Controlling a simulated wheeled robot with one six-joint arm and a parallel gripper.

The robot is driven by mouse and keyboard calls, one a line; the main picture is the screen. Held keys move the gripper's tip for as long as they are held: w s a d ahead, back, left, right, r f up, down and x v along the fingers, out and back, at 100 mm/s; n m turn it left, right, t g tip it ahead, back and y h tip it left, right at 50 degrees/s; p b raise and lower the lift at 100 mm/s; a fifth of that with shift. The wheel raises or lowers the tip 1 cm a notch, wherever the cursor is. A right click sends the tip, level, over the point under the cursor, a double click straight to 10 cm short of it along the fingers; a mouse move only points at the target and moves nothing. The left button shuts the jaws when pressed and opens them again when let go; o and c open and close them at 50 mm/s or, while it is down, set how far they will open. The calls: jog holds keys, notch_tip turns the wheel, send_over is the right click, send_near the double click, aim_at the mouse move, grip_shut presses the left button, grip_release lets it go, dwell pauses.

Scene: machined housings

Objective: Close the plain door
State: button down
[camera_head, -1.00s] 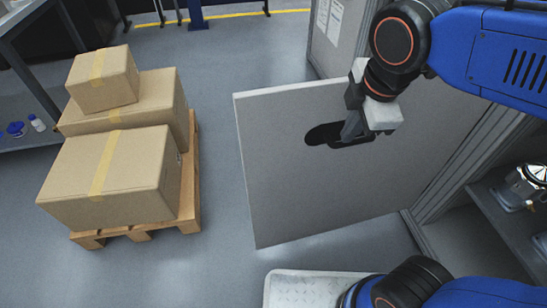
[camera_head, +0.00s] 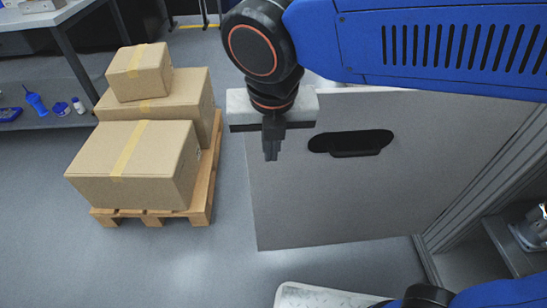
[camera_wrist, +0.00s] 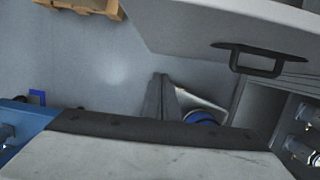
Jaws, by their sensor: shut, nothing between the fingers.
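The plain grey door (camera_head: 350,205) stands open, swung out from the cabinet at the right. Its dark recessed slot and black pull handle (camera_head: 357,150) are clear of my gripper. My gripper (camera_head: 271,157) is shut and empty. In the head view it hangs in front of the door's upper left part, left of the handle, fingers pointing down. I cannot tell whether it touches the door. The wrist view shows the door (camera_wrist: 205,25) at the top, the handle (camera_wrist: 257,62) at upper right and my closed fingers (camera_wrist: 160,98) at the centre, apart from the handle.
Cardboard boxes (camera_head: 135,165) are stacked on a wooden pallet (camera_head: 205,190) left of the door, with a floor gap between. The cabinet's open inside at the right holds metal parts (camera_head: 530,230). A workbench (camera_head: 55,20) stands at the far left.

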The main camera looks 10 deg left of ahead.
send_near(270, 164)
jog(key=s+f, duration=0.4)
jog(key=f, duration=0.1)
jog(key=shift+w+a, duration=0.1)
jog(key=shift+w, duration=0.9)
jog(key=shift+w+a, duration=0.15)
jog(key=shift+w, duration=0.85)
